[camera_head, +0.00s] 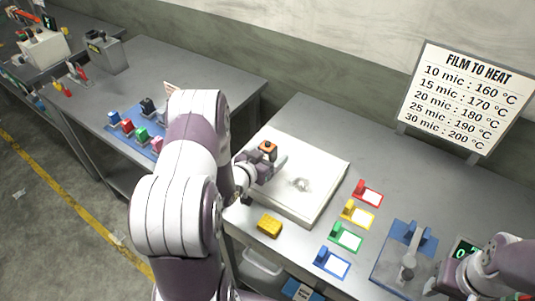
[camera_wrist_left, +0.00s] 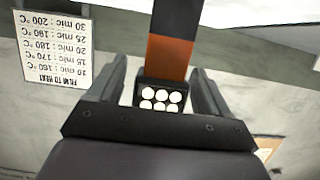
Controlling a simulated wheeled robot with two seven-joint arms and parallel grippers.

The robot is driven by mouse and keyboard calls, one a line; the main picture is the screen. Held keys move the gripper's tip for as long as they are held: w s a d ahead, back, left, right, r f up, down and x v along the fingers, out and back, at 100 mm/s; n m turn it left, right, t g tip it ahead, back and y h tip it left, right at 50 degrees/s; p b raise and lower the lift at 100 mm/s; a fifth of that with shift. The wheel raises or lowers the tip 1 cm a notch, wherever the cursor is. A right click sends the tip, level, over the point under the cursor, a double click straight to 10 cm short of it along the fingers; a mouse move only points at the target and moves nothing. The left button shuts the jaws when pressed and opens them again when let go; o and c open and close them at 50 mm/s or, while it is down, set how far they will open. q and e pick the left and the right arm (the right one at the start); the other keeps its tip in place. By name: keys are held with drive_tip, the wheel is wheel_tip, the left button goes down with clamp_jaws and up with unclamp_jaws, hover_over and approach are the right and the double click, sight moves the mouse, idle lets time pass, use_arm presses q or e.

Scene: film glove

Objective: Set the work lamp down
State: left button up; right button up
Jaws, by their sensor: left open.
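The work lamp (camera_head: 267,147) has an orange and black body and shows at the white panel's left part in the head view. In the left wrist view the lamp (camera_wrist_left: 168,58) stands between the fingers, its several white lights facing the camera. My left gripper (camera_head: 268,162) is open around the lamp, and gaps show beside it in the wrist view. The lamp's lower end is hidden by the gripper, so I cannot tell whether it touches the panel. My right gripper (camera_head: 432,287) is at the lower right, and its finger opening is unclear.
The white panel (camera_head: 322,168) lies on the grey table, with a small pale thing (camera_head: 300,184) on it. A yellow block (camera_head: 269,225), several coloured holders (camera_head: 345,237) and a blue-based device (camera_head: 405,255) stand nearby. A film-heat sign (camera_head: 465,95) stands behind.

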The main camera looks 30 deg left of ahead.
use_arm(q)
drive_tip(key=shift+w+f, duration=0.25)
drive_tip(key=shift+w, duration=0.3)
drive_tip(key=shift+d, duration=0.1)
drive_tip(key=c, duration=0.3)
drive_tip(key=shift+r, duration=0.1)
drive_tip(key=c, duration=1)
